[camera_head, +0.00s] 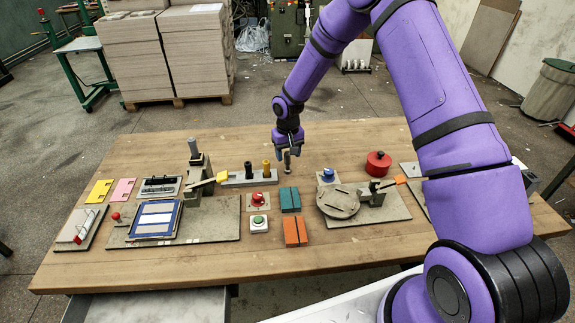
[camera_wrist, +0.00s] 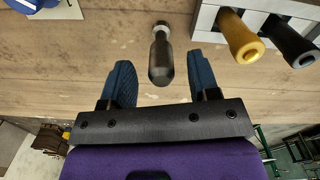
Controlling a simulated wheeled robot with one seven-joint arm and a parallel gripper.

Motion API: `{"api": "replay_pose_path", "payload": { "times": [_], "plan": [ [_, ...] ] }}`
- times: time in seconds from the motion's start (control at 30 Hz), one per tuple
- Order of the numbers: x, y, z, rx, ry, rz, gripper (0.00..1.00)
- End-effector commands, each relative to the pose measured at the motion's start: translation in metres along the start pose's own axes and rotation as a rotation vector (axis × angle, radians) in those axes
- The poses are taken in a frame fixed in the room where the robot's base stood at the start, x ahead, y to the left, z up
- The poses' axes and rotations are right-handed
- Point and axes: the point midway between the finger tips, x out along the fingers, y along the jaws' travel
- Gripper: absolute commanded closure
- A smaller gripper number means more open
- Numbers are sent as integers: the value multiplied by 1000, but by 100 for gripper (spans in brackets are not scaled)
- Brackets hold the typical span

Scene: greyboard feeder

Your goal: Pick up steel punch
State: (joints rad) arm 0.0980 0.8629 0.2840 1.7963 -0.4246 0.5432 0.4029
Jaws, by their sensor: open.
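The steel punch (camera_wrist: 161,58), a dark grey round-ended tool with a narrower neck, stands on the wooden table in the wrist view. It also shows in the head view (camera_head: 287,163), just below my gripper (camera_head: 288,150), to the right of the tool rack. My gripper's blue fingers also show in the wrist view (camera_wrist: 160,66). They are open, one on each side of the punch, with a gap between each finger and it. Whether the fingertips are level with the punch is hard to tell.
A grey rack (camera_head: 234,180) holding black-handled (camera_head: 248,169) and yellow-handled (camera_head: 266,168) tools stands close to the left of the punch. A blue knob (camera_head: 328,174), red pot (camera_head: 378,163) and teal blocks (camera_head: 290,199) are nearby. The table's back strip (camera_head: 335,140) is mostly clear.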

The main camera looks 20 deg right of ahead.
Motion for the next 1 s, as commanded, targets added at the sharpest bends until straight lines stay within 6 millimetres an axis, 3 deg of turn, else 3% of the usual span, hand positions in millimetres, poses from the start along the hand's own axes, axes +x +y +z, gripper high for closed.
{"api": "replay_pose_path", "payload": {
  "times": [0.2, 0.47, 0.7, 1.0],
  "plan": [
    [30, -2, 0, -1, -2, 0, 44],
    [33, -1, 0, 0, 1, 0, 44],
    [33, -1, 0, 0, 1, 0, 100],
    [32, -1, 0, 0, 1, 0, 100]
  ]
}}
